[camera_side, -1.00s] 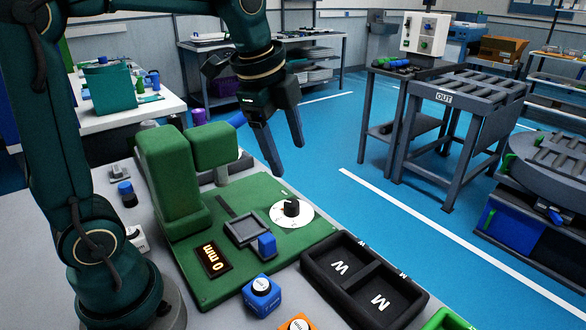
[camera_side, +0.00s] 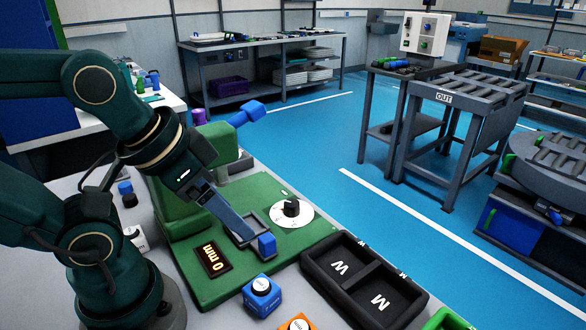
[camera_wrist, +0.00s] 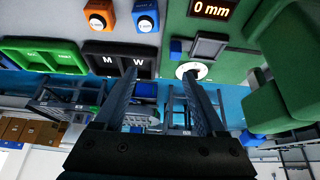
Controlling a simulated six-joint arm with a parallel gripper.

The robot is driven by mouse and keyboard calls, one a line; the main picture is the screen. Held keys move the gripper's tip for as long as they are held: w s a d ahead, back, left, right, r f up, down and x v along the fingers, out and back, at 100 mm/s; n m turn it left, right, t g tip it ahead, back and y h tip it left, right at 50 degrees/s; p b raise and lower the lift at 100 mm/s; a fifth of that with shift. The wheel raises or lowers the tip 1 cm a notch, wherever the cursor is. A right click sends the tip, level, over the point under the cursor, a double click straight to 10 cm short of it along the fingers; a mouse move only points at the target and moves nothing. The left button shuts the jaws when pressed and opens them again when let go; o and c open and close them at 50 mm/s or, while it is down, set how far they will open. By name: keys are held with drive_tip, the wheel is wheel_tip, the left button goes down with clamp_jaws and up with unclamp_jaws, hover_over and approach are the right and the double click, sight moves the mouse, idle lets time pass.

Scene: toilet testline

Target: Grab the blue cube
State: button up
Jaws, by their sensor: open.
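A small blue block (camera_side: 267,244) stands on the green board, at the near corner of the square grey frame. It also shows in the wrist view (camera_wrist: 176,48), above and between the fingertips, closer to the right one. A larger blue box with a white round top (camera_side: 262,297) sits on the grey table in front of the board; it shows at the top of the wrist view (camera_wrist: 145,15). My gripper (camera_side: 243,231) slants down over the board with fingertips near the small block. In the wrist view my gripper (camera_wrist: 156,71) is open and empty. Contact with the block cannot be told.
The green board (camera_side: 210,290) carries a display reading 0 mm (camera_side: 214,259), a black knob on a white dial (camera_side: 291,209) and a green column (camera_side: 170,205) close to my arm. A black tray marked W and M (camera_side: 320,272) lies right. An orange box (camera_side: 297,323) is in front.

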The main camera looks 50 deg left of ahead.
drive_tip(key=o, duration=0.3)
idle(0.4)
